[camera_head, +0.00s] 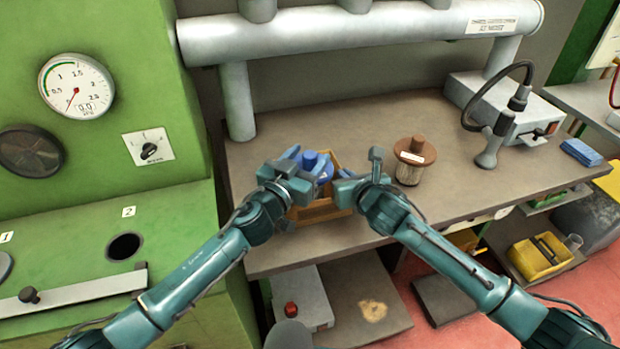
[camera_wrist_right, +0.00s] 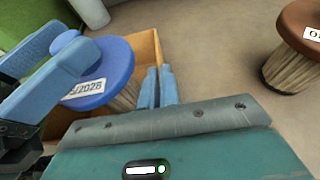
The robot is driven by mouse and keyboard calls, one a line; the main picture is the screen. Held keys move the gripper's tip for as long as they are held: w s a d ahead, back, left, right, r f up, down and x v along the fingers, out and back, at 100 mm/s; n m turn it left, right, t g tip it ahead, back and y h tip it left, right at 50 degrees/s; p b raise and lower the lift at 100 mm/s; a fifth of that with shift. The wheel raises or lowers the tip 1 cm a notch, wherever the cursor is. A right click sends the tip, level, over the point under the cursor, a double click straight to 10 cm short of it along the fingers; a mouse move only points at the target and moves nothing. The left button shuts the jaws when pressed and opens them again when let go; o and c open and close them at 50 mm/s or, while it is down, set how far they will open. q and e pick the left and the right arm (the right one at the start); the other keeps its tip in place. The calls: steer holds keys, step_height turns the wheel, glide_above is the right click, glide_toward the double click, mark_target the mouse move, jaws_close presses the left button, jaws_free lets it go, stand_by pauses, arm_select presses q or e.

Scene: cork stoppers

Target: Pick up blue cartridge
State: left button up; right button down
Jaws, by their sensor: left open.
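The blue cartridge (camera_head: 310,157) has a round blue cap with a knob on top. It stands in an open wooden box (camera_head: 322,211) on the bench. In the right wrist view its cap (camera_wrist_right: 115,62) shows a white number label, above a ribbed pale body. My left gripper (camera_head: 308,168) is open at the cartridge, its blue fingers apart near the knob; I cannot tell whether they touch it. My right gripper (camera_head: 345,173) is just right of the cartridge. In the right wrist view its fingers (camera_wrist_right: 159,87) lie close together with nothing between them.
A brown-capped cartridge (camera_head: 409,174) stands on the bench to the right. A grey device with a hose (camera_head: 510,115) is farther right. A thick pipe (camera_head: 360,30) runs above the back. A green machine (camera_head: 90,120) stands left. The bench between brown cartridge and device is clear.

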arm_select(q)
steer(key=shift+c, duration=0.5)
jaws_close()
